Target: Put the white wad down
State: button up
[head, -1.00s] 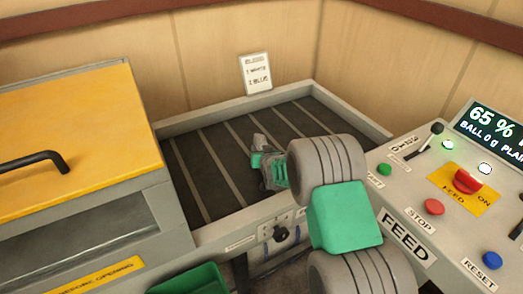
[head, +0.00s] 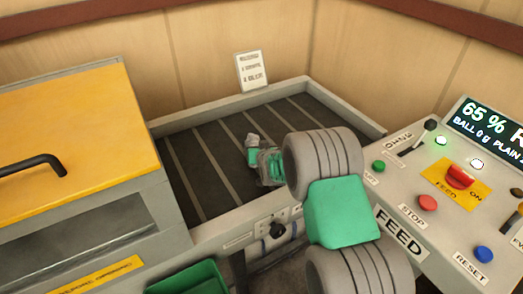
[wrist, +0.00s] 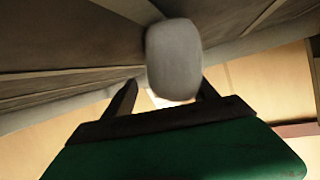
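The white wad (wrist: 174,60) looks grey in shadow in the wrist view, a rounded lump at my gripper's fingertips. My gripper (wrist: 167,86) has one dark finger on each side of it; a narrow gap shows at the left finger, while the right finger looks close against the wad. In the head view my gripper (head: 257,150) is over the dark slatted belt (head: 205,150), with a small pale lump, apparently the wad (head: 252,138), at its tip. I cannot tell whether the wad touches the belt.
A pale raised rim (head: 345,112) borders the belt. A yellow-lidded machine (head: 80,130) stands left, and a control panel (head: 430,180) with buttons stands right. A notice (head: 252,71) leans at the back wall. A green bin (head: 190,279) is below the front edge.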

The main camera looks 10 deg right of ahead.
jog(key=v, duration=1.1)
jog(key=shift+s, duration=0.25)
jog(key=s+r+g, duration=0.2)
jog(key=s+g, duration=0.1)
jog(key=s, duration=0.6)
jog(key=s+r+n+g, duration=0.1)
jog(key=s+g, duration=0.3)
jog(key=s, duration=0.5)
jog(key=s+r+g, duration=0.3)
jog(key=s, duration=0.6)
jog(key=shift+s+a+r, duration=0.2)
jog(key=shift+s+a, duration=0.1)
jog(key=shift+s, duration=0.1)
jog(key=shift+r, duration=0.2)
dwell(0.4)
jog(key=shift+c, duration=0.5)
dwell(0.5)
